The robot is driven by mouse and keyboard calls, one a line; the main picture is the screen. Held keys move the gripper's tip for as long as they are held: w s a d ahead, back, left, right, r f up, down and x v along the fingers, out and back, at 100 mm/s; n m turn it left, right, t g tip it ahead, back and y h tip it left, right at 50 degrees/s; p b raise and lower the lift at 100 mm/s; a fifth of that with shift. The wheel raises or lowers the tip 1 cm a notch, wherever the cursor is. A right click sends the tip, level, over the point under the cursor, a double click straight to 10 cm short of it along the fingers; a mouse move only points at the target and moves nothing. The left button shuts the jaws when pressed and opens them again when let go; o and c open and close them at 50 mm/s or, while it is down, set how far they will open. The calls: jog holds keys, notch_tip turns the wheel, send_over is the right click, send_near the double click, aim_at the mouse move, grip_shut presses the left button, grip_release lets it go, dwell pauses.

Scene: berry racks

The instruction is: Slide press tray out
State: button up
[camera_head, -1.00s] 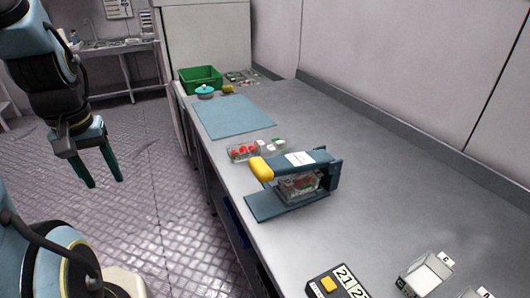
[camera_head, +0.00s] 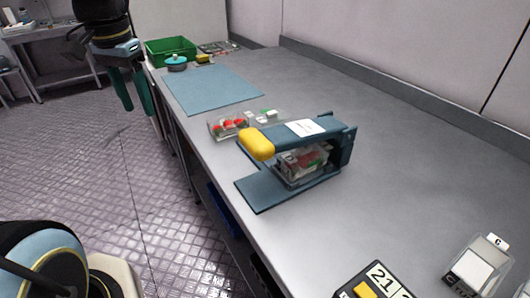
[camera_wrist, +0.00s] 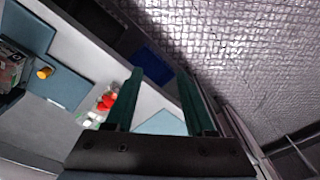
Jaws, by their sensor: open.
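The press (camera_head: 300,150) stands on the metal bench, a blue frame with a yellow handle (camera_head: 256,144) at its front left and a white label on top. Its flat blue tray (camera_head: 262,190) sticks out at the front left. A clear box with red and green contents (camera_head: 303,160) sits under the press arm. My gripper (camera_head: 136,98) is open and empty, with green fingers pointing down, left of the bench edge and apart from the press. In the wrist view my gripper (camera_wrist: 160,95) is open, and the press tray (camera_wrist: 68,88) shows at the left.
A clear punnet of red berries (camera_head: 229,125) lies behind the press, with small white and green items beside it. A blue mat (camera_head: 212,88), green crate (camera_head: 170,52) and teal lidded pot (camera_head: 176,63) are farther back. A numbered black block (camera_head: 372,284) and clear bin (camera_head: 478,265) stand in front.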

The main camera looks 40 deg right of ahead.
jog(key=s+d+f+m+b, duration=0.2)
jog(key=s+d+m+b, duration=0.3)
jog(key=d+m+b, duration=0.6)
jog(key=s+d+r+m+b, duration=0.2)
jog(key=s+d+m+b, duration=0.3)
jog(key=s+d, duration=0.55)
jog(key=shift+g, duration=0.4)
jog(key=f, duration=0.6)
jog(key=f+b, duration=0.1)
jog(key=f, duration=0.3)
jog(key=shift+s+a, duration=0.1)
jog(key=shift+a, duration=0.25)
grip_shut()
